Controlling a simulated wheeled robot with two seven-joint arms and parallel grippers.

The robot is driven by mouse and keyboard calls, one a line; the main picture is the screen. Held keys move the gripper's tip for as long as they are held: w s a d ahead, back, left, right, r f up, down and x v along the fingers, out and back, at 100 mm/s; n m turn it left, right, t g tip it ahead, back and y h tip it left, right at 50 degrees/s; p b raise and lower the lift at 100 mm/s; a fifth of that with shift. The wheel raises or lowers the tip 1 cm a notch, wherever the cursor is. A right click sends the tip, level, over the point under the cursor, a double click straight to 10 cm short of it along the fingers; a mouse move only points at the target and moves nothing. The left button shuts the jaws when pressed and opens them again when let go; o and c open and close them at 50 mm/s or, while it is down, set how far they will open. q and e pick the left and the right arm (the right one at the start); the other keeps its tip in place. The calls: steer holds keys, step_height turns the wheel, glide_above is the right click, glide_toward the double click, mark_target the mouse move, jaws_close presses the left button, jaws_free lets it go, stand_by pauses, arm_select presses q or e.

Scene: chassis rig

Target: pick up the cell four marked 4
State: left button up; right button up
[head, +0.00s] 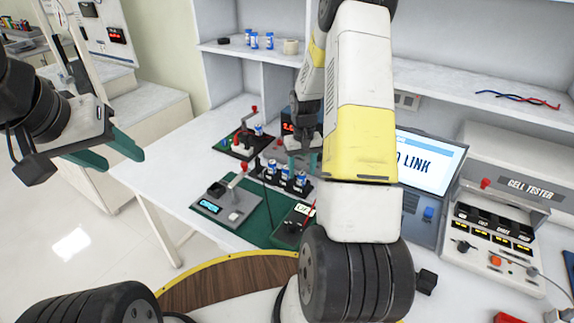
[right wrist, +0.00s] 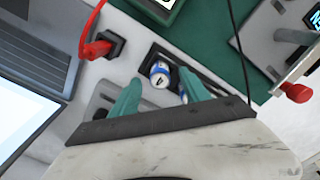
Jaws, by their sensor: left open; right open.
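Several blue-and-white cells (head: 285,172) stand in a black rack (head: 262,178) on the bench in the head view. I cannot read their numbers there. My right gripper (head: 303,160) is open, just above and behind the rack. In the right wrist view a white-topped blue cell (right wrist: 160,76) shows between the open teal fingers of that gripper (right wrist: 162,84), not gripped. A dark mark on it is too small to read as a 4. Part of a second cell is hidden behind one finger. My left gripper (head: 112,152) is open and empty, far left of the bench.
A green mat (head: 262,222) with a lever fixture (head: 232,198) lies in front of the rack. Another lever fixture (head: 243,142) stands behind. A laptop (head: 425,170) and cell tester (head: 500,215) stand at right. More cells (head: 254,40) are on the shelf.

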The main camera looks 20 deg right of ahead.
step_height(320, 180, down, 2)
steer(key=shift+f, duration=0.1)
jaws_close()
stand_by(0.4)
